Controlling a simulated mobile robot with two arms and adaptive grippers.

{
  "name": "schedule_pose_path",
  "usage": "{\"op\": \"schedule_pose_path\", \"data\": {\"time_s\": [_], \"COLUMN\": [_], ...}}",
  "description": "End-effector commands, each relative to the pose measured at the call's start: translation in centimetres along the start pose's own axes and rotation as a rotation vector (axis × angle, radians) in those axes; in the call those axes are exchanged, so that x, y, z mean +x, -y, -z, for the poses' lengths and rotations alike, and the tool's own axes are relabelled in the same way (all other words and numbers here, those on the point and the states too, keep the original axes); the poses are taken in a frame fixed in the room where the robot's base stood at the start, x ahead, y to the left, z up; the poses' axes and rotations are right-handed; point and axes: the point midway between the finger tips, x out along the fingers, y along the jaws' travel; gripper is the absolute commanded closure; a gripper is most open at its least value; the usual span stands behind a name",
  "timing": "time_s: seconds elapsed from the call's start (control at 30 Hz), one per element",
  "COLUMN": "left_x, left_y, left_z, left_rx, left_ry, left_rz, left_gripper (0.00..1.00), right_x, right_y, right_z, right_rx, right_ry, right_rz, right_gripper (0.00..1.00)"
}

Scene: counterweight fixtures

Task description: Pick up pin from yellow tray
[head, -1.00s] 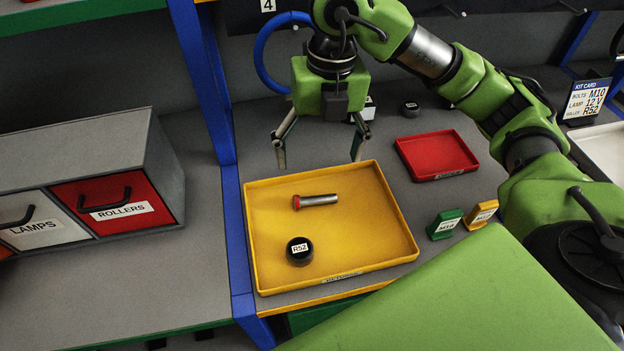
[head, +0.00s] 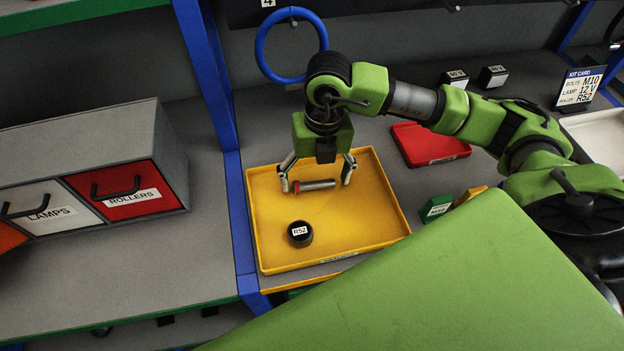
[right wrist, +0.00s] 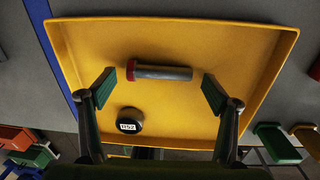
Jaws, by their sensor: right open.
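The pin (head: 315,185), a grey metal rod with a red head, lies in the yellow tray (head: 350,235), its red end to the left. My right gripper (head: 317,186) is open over the tray, with one finger near each end of the pin. In the right wrist view the pin (right wrist: 160,72) lies beyond the two spread green fingertips (right wrist: 157,90), with nothing between them. I cannot tell from these views how far above the tray floor the fingertips are. My left gripper is not in view.
A black roller marked R52 (head: 299,233) stands in the yellow tray near the pin. A red tray (head: 432,146) and a green block (head: 437,207) are to the right. A blue post (head: 240,215) stands left of the tray. A blue ring (head: 258,48) hangs behind.

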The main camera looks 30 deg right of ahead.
Motion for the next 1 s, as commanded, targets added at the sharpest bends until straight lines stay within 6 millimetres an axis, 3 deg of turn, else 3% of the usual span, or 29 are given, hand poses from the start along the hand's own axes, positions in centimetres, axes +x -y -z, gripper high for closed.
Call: {"op": "schedule_pose_path", "data": {"time_s": [0.27, 0.43, 0.83, 1.0], "left_x": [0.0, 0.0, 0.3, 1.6], "left_y": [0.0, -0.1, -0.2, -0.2], "left_z": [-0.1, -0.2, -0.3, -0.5], "left_rx": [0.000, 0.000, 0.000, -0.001], "left_ry": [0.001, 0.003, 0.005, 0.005], "left_rz": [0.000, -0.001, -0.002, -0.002], "left_gripper": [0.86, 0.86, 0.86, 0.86], "right_x": [0.3, 0.3, 0.0, -1.5], "right_y": [0.0, 0.0, -0.1, -0.3], "right_z": [0.0, 0.0, -0.1, -0.1], "right_rx": [-0.001, -0.001, 0.000, -0.002], "right_ry": [0.001, 0.001, 0.003, 0.006], "right_rz": [-0.001, -0.001, -0.002, -0.005], "right_gripper": [0.21, 0.64, 0.64, 0.64]}}
